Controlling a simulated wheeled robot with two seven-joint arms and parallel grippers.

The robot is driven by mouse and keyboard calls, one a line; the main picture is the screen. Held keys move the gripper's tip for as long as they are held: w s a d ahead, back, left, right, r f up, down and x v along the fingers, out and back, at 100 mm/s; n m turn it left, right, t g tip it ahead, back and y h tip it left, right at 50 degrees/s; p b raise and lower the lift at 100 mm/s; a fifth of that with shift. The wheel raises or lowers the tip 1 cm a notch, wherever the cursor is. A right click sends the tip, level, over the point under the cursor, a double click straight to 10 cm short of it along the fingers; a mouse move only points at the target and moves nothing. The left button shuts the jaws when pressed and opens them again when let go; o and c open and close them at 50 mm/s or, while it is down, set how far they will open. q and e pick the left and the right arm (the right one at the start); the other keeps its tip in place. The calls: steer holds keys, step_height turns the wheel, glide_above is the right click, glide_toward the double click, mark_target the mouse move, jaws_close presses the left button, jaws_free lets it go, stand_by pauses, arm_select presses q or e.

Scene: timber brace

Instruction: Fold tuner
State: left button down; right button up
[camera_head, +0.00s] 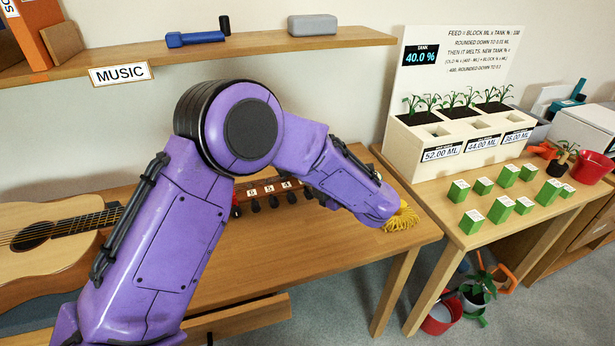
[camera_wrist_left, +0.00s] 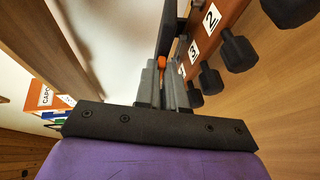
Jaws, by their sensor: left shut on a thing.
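In the left wrist view my left gripper (camera_wrist_left: 165,82) has its two grey fingers close together, shut on a small part with an orange bit (camera_wrist_left: 162,62). A dark flat piece (camera_wrist_left: 167,28) rises just beyond the fingertips and looks like the tuner; its outline is partly cut off. Beside it is the guitar's brown headstock (camera_wrist_left: 207,35), with numbered white labels and black tuning pegs. In the head view the headstock (camera_head: 262,190) shows in part behind my purple left arm, which hides the gripper and the tuner. My right gripper is not in view.
The acoustic guitar (camera_head: 45,240) lies on the wooden table (camera_head: 300,245). A yellow stringy bundle (camera_head: 403,218) is at the table's right end. The shelf (camera_head: 130,62) above holds a blue tool (camera_head: 195,38) and a grey case (camera_head: 312,25). A planter table with green blocks stands right.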

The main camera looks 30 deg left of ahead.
arm_select(q)
steer(key=shift+s+d+f+y+b, duration=0.1)
steer(key=shift+f+y+b, duration=0.4)
steer(key=shift+f+b, duration=0.05)
steer(key=c, duration=1.2)
jaws_free()
steer(key=b+v, duration=0.1)
steer(key=v, duration=0.9)
steer(key=shift+s+d+f, duration=0.1)
steer(key=shift+s+d, duration=0.05)
steer(key=shift+d, duration=0.05)
